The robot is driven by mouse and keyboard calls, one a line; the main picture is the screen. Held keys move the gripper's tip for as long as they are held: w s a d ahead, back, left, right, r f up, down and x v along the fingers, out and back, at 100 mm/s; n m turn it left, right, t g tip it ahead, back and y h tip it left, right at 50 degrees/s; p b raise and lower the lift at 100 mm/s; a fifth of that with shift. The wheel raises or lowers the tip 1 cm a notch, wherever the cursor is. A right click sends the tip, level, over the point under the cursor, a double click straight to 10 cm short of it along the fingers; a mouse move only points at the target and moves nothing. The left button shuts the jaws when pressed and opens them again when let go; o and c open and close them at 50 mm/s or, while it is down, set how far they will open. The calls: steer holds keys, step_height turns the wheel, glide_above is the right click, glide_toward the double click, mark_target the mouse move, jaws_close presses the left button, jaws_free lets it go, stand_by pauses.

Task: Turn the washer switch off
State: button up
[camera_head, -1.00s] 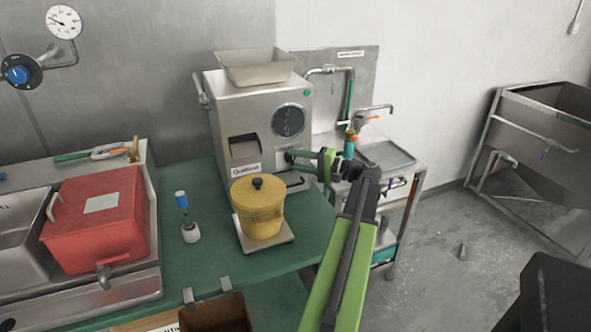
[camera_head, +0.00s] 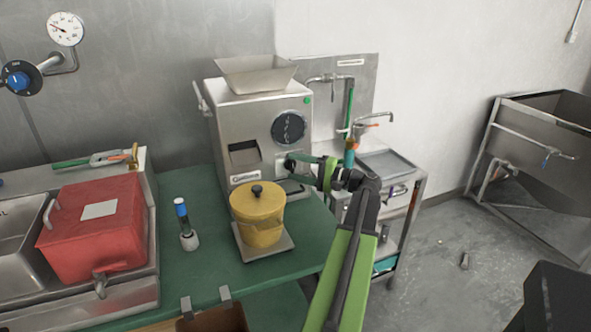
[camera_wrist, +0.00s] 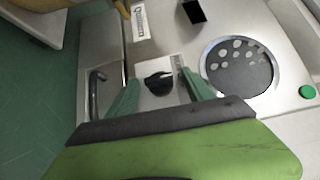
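A black rotary switch knob (camera_wrist: 158,84) sits on a pale square plate (camera_wrist: 150,100) on the front of a steel machine (camera_head: 250,120). In the wrist view my gripper (camera_wrist: 160,80) is open, its two green fingers on either side of the knob with visible gaps. I cannot tell how deep the fingertips reach. In the head view my gripper (camera_head: 292,168) is at the lower right of the machine's front, and its fingers partly hide the switch. No label for the switch position is readable.
A yellow lidded pot (camera_head: 258,215) stands below the switch, in front of the machine. A bent metal handle (camera_wrist: 95,92) is left of the switch in the wrist view. A round perforated disc (camera_wrist: 238,65) and green button (camera_wrist: 307,91) are to the right.

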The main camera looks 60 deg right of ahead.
steer(key=s+d, duration=0.2)
steer(key=s, duration=1.5)
steer(key=shift+d+f, duration=0.15)
steer(key=shift+d, duration=0.15)
steer(key=shift+s, duration=0.1)
